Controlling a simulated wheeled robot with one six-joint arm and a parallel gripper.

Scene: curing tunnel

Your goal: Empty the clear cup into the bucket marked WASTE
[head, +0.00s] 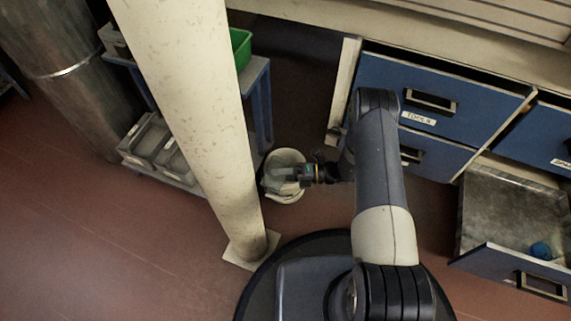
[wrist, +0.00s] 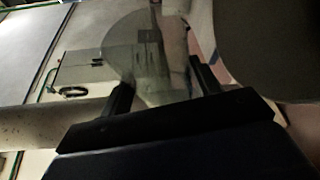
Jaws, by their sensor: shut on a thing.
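My gripper (head: 305,173) is shut on the clear cup (head: 279,181), which shows as a faint greenish, see-through shape at the fingertips. In the wrist view the clear cup (wrist: 150,62) sits between the two fingers of my gripper (wrist: 160,88). The cup looks tipped over, but I cannot tell how far, nor whether anything is inside it. A whitish bucket (head: 290,158) stands on the floor, and the cup overlaps its opening in the head view. The gap in height between them is unclear. No WASTE marking is readable on the bucket.
A pale pillar (head: 205,110) stands left of the bucket. Behind it is a blue-framed rack (head: 258,85) with a green bin (head: 240,47) and grey trays (head: 150,137).

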